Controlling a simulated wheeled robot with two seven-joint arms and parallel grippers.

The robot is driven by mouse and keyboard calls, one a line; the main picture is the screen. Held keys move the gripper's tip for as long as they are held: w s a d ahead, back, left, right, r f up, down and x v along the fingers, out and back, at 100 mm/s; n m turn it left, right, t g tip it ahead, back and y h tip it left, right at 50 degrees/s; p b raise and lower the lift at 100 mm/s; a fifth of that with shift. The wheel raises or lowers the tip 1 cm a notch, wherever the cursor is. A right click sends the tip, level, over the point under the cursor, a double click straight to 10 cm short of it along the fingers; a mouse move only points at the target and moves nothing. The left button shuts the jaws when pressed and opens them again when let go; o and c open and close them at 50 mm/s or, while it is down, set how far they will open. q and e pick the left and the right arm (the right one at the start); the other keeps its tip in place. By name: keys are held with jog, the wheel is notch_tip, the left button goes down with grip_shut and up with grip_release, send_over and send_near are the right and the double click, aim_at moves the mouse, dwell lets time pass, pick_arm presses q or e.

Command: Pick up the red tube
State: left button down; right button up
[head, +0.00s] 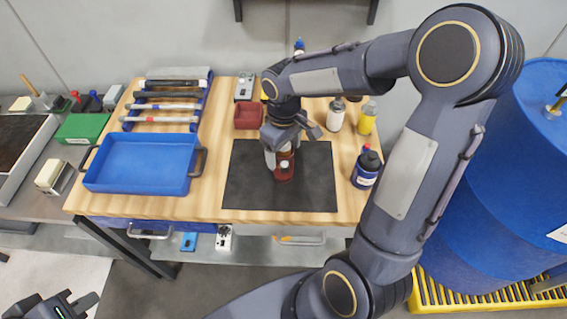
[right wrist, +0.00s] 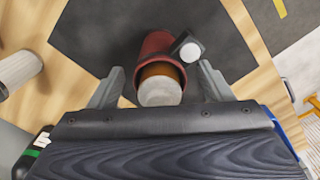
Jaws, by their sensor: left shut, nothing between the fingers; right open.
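The red tube (head: 284,168) stands on the dark mat (head: 245,190) in the middle of the wooden workbench, partly hidden by my right gripper (head: 284,148). In the right wrist view the red tube (right wrist: 152,48) shows an orange-brown part and a pale round end facing the camera. A small dark piece with a white round face sits at its side. My right gripper (right wrist: 160,75) is open, with one finger on each side of the tube; contact cannot be told. My left gripper (head: 75,304) is shut and empty at the bottom left, far from the tube.
A blue tray (head: 140,187) and a rack of tools (head: 165,105) are left of the mat. A red bin (head: 248,116) is behind it. A dark blue bottle (head: 366,168), a white bottle (head: 336,115) and a yellow bottle (head: 367,118) stand right. Blue drums (head: 520,150) are far right.

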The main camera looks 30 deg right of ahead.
jog(key=shift+f, duration=0.95)
jog(key=shift+c, duration=0.3)
jog(key=shift+r, duration=0.1)
jog(key=c, duration=1.1)
